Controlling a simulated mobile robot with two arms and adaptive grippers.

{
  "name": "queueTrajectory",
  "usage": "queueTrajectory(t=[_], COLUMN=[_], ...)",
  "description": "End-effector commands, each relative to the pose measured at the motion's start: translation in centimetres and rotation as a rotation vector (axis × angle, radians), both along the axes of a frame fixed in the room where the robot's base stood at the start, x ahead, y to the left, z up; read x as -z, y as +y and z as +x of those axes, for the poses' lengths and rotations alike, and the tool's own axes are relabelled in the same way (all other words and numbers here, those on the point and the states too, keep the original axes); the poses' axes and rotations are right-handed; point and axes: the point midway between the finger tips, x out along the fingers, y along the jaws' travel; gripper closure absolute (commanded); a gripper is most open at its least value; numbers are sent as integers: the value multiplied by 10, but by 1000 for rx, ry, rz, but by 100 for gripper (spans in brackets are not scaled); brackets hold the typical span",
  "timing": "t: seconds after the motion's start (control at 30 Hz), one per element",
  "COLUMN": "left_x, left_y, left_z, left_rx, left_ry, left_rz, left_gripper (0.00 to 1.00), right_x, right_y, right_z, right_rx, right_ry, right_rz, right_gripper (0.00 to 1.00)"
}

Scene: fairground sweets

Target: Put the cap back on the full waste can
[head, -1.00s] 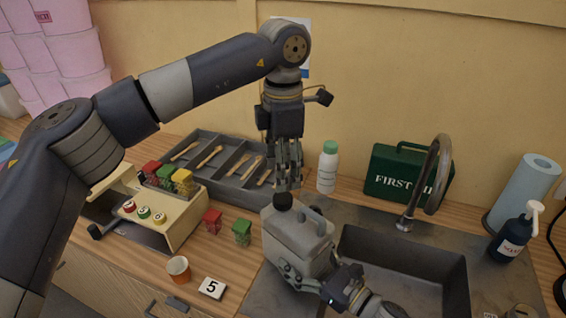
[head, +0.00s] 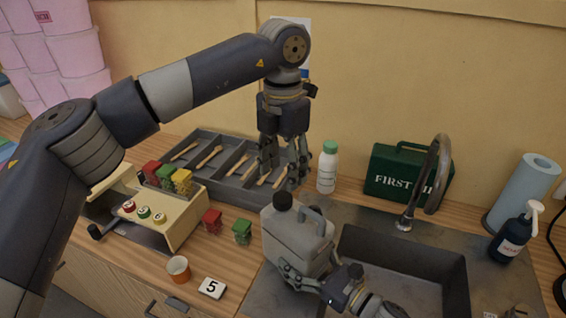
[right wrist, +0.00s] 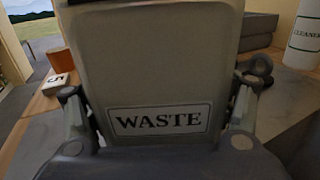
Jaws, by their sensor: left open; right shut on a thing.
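The grey waste can (head: 296,238) stands at the left edge of the sink surround. Its WASTE label faces the right wrist view, where the can body (right wrist: 160,60) fills the middle. A black cap (head: 283,201) sits on the can's neck; whether it is screwed tight I cannot tell. My left gripper (head: 283,178) is open and empty just above the cap, fingers spread and apart from it. My right gripper (head: 308,277) is shut on the can's lower body, with a finger on each side in the right wrist view.
The sink (head: 400,265) and tap (head: 438,175) lie to the right. A green-capped bottle (head: 327,170) and first aid box (head: 405,175) stand behind.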

Motion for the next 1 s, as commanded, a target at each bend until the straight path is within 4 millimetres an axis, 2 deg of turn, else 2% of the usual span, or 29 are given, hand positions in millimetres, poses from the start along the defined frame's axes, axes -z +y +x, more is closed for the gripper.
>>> queueTrajectory(t=[0.2,0.4,0.6,0.87,1.0], left_x=[34,61,71,72,72], left_y=[0,0,0,0,0], left_z=[-1,-1,0,0,0], left_rx=[1,0,0,0,0], left_ry=[3,3,0,0,1], left_rz=[1,0,0,0,-1], left_gripper=[48,48,48,48,80], right_x=[-1,-1,-1,-1,-1], right_y=[1,1,1,1,1], right_z=[0,0,0,0,0], right_rx=[-1,-1,-1,-1,-1], right_ry=[-1,-1,-1,-1,-1], right_rz=[2,2,2,2,3], right_gripper=[91,91,91,91,91])
